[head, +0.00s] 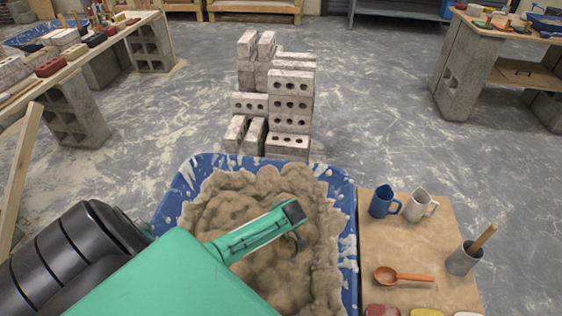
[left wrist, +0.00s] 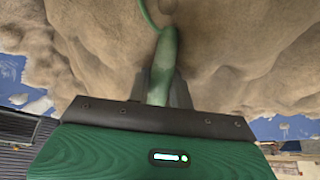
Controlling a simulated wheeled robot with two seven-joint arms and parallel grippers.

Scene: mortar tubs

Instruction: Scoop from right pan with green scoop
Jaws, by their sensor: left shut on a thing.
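A blue tub (head: 345,200) full of lumpy tan mortar (head: 225,205) stands in front of me in the head view. My left gripper (head: 297,222) is over the mortar, right of the tub's middle. In the left wrist view its dark fingers (left wrist: 163,92) are shut on the handle of the green scoop (left wrist: 163,62). The scoop's far end shows only as a thin green curve against the mortar at the top edge. I cannot tell how deep it sits. My right gripper is not in view.
A board (head: 375,245) right of the tub holds a blue mug (head: 382,202), a white mug (head: 419,205), a grey cup (head: 463,260) with a wooden stick, and an orange spoon (head: 405,276). A brick stack (head: 290,100) stands behind the tub. Workbenches flank open floor.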

